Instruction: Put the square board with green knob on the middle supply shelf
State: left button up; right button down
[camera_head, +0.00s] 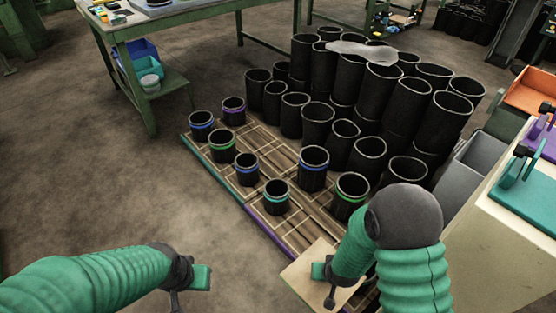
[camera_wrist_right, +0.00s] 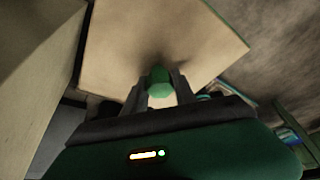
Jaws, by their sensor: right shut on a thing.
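The square board (camera_head: 298,271) is a pale tan panel, low at the bottom centre of the head view. It fills the upper middle of the right wrist view (camera_wrist_right: 130,38), with its green knob (camera_wrist_right: 158,80) between the fingers. My right gripper (camera_wrist_right: 160,92) is shut on the knob; in the head view it hangs over the board (camera_head: 328,288), and the arm covers the board's right part. My left gripper (camera_head: 184,292) is at the lower left, apart from the board; its finger gap is unclear. I cannot identify the middle supply shelf in either view.
Black sleeves (camera_head: 318,125) stand crowded on a wooden pallet (camera_head: 255,215), several with coloured bands. A green workbench (camera_head: 150,25) is at the upper left. Left floor is clear.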

jog(key=w+d+r+p, duration=0.1)
jog(key=d+r+p, duration=0.2)
jog(key=r+p, duration=1.75)
jog(key=w+d+r+p, duration=0.15)
jog(key=r+p, duration=0.95)
jog(key=r, duration=1.8)
jog(key=s+f, duration=0.4)
jog(key=f, duration=0.1)
jog(key=shift+s+d, duration=0.25)
jog(key=shift+d, duration=0.2)
